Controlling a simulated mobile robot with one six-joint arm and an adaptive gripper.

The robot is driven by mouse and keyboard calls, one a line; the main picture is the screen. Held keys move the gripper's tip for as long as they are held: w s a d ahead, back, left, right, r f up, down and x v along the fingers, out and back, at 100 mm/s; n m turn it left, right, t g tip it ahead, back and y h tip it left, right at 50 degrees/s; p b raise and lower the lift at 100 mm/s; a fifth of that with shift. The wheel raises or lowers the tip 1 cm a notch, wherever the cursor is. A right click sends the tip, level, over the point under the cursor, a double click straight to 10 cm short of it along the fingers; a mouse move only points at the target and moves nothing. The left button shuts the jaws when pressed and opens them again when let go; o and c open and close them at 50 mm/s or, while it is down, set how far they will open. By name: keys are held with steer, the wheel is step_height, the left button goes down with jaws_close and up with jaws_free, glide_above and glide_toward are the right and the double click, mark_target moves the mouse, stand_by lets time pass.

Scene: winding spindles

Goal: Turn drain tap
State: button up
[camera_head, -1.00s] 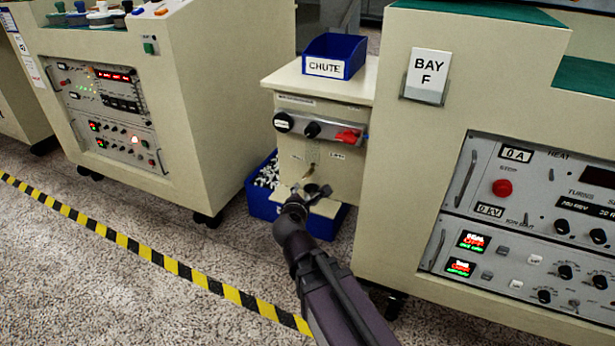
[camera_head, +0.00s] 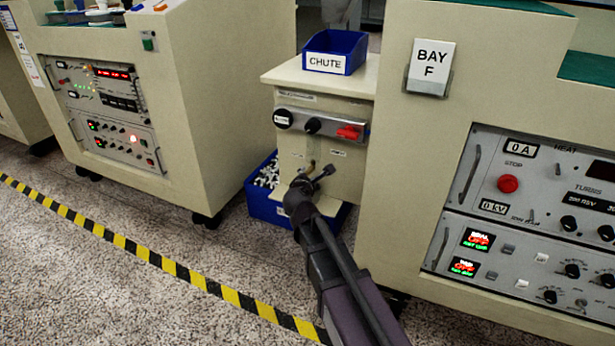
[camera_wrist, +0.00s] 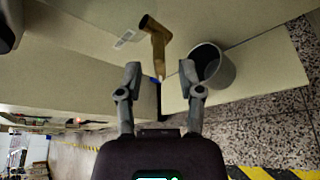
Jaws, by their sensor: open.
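The brass drain tap (camera_wrist: 156,38) juts from the cream cabinet face in the wrist view. In the head view only a bit of the brass tap (camera_head: 311,165) shows above my gripper (camera_head: 316,178). In the wrist view my gripper (camera_wrist: 160,78) is open, with one finger on each side of the tap's lower end. I see no clear contact. A grey cup (camera_wrist: 208,65) stands close beside the right finger.
The cabinet (camera_head: 345,185) carries a knob panel and a blue CHUTE bin (camera_head: 335,54) on top. A blue crate (camera_head: 262,207) of white pieces sits low behind my arm. Large consoles stand at left (camera_head: 225,110) and right (camera_head: 395,190). Yellow-black tape (camera_head: 150,255) crosses the floor.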

steer(key=shift+x, duration=1.2)
jaws_close()
